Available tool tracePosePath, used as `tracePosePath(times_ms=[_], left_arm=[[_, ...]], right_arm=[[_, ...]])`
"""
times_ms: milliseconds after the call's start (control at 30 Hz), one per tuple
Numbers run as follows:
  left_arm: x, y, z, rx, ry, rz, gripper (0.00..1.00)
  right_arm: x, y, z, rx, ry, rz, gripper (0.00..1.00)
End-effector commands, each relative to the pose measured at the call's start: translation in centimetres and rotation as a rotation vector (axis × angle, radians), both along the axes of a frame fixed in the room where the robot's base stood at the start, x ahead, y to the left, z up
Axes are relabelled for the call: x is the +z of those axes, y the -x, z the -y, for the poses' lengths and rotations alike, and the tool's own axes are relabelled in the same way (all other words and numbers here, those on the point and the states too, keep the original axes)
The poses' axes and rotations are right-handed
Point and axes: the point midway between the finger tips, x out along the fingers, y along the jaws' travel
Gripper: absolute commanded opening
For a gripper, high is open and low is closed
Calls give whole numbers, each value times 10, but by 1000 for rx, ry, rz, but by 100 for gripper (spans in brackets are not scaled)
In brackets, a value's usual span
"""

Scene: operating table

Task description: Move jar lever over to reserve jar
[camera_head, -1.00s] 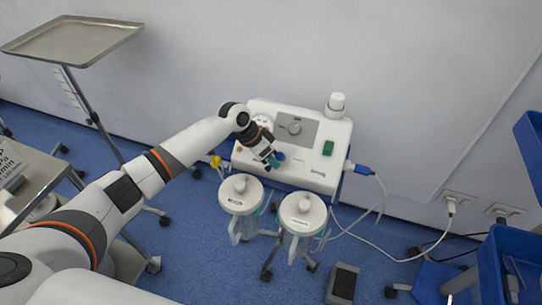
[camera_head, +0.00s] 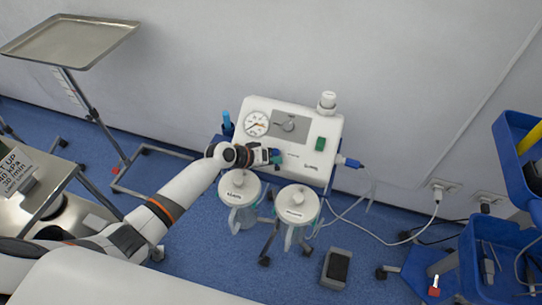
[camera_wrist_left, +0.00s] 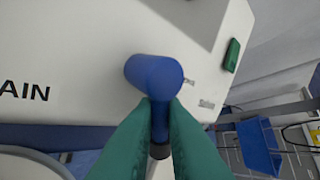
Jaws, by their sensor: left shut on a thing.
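The jar lever (camera_wrist_left: 153,76) is a blue knob with a short arm on the white front of the suction unit (camera_head: 310,168). In the left wrist view my left gripper (camera_wrist_left: 160,125) has its green fingers shut around the lever's arm. In the head view the left gripper (camera_head: 276,156) reaches in from the left at the unit's front and mostly hides the lever. Letters ending in "AIN" show left of the knob in the wrist view. Two white-lidded jars, a left jar (camera_head: 239,187) and a right jar (camera_head: 297,204), stand below; their labels are too small to read. My right gripper is not seen.
The unit carries a pressure gauge (camera_head: 256,123), a dial (camera_head: 289,126) and a green switch (camera_head: 320,144). A tube runs from its right side. A foot pedal (camera_head: 337,267) lies on the floor. Blue bins (camera_head: 500,262) stand at right, a metal tray (camera_head: 70,43) at upper left.

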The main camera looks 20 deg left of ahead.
Motion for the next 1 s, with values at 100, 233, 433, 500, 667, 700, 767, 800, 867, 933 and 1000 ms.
tracePosePath(times_ms=[100, 233, 433, 500, 667, 700, 767, 800, 867, 933, 1000], left_arm=[[3, -1, 2, 66, 48, 2, 0], [3, -1, 3, 119, 84, 1, 0], [3, -2, 4, 168, 120, 0, 0], [3, -2, 4, 177, 126, 1, 0], [2, -2, 4, 187, 133, 1, 0], [2, -2, 4, 188, 133, 0, 0], [2, -2, 4, 188, 133, 1, 0], [2, -2, 4, 188, 133, 1, 0], [2, -2, 4, 188, 133, 1, 0], [3, -2, 4, 188, 133, 0, 0], [3, -2, 4, 188, 133, 0, 14]], right_arm=[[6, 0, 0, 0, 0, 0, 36], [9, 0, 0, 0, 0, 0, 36], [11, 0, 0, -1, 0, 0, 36], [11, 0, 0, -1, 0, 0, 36], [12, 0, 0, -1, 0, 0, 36], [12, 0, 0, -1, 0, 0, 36], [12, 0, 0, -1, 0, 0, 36], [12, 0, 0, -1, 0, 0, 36], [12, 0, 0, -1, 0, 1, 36], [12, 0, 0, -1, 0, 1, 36], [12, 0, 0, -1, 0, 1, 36]])
